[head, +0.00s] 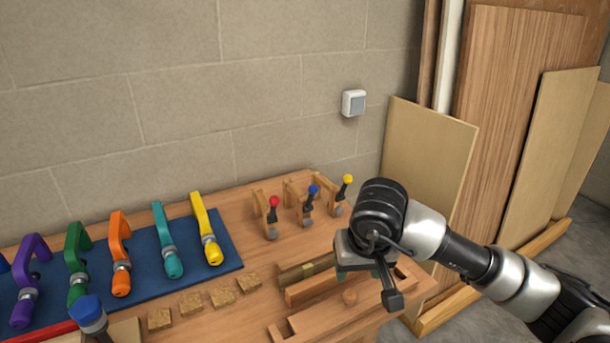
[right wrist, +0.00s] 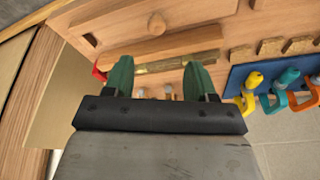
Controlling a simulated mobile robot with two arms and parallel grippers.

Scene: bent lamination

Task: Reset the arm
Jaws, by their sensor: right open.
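My right arm comes in from the right in the head view. My right gripper (head: 388,285) is above the right end of the workbench (head: 255,318), over the wooden form pieces. In the right wrist view its two green fingers (right wrist: 158,68) stand well apart, with nothing held between them. Beyond the fingers are a thin strip with a brass-coloured middle (right wrist: 178,64) and a long wooden block (right wrist: 160,47). The strip also shows in the head view (head: 306,269), partly hidden by my gripper on its right. My left gripper is in neither view.
Several coloured clamps, such as the orange one (head: 120,255), lie on a blue mat (head: 228,258). Three clamps with coloured knobs (head: 307,207) stand at the back. Small wooden blocks (head: 190,303) sit in front. Boards (head: 430,150) lean against the wall behind my right arm.

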